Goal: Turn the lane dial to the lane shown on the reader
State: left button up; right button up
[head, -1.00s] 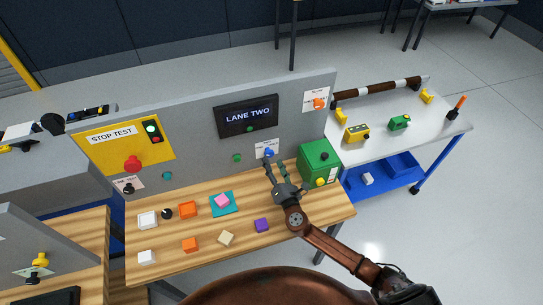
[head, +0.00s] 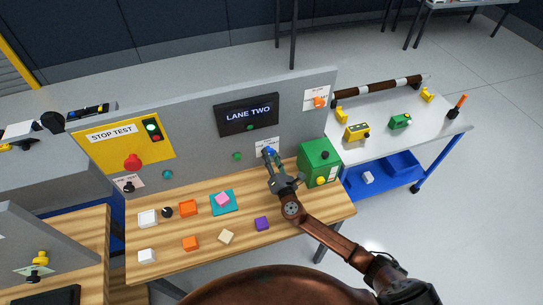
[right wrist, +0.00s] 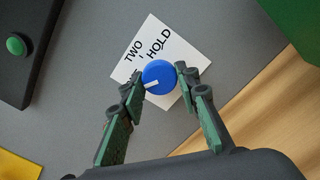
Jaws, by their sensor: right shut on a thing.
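The reader (head: 248,115) is a black screen on the grey panel and shows "LANE TWO". The lane dial (head: 270,150) is a blue knob low on the panel, below and right of the reader. In the right wrist view, the dial (right wrist: 160,72) has a white pointer mark toward the lower left, near the left fingertip. Its white label (right wrist: 178,48) reads "TWO" and "HOLD"; another word is partly hidden. My right gripper (head: 271,159) is shut on the dial, with one finger (right wrist: 130,92) on each side. My left gripper is not in view.
A green box (head: 318,158) stands close to the right of my right gripper. The wooden table (head: 290,235) below holds several small blocks.

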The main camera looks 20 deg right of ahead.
jog(key=c, duration=0.3)
jog(key=shift+d, duration=0.25)
jog(key=shift+c, duration=0.6)
jog(key=shift+a, duration=0.15)
jog(key=shift+f+m+b, duration=0.2)
jog(key=shift+m+b, duration=1.1)
jog(key=shift+b, duration=0.05)
jog(key=m+b, duration=0.1)
jog(key=m, duration=0.1)
jog(key=shift+a+m+b, duration=0.1)
jog(key=shift+m+b, duration=0.2)
jog(key=shift+b, duration=0.1)
jog(key=m+b, duration=0.1)
jog(key=m, duration=0.2)
jog(key=shift+r+m, duration=0.15)
jog(key=shift+m, duration=0.15)
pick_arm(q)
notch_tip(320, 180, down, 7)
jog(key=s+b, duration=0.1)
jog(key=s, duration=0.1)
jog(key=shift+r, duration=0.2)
pick_arm(e)
jog(key=shift+r+m, duration=0.1)
jog(key=shift+m, duration=1.3)
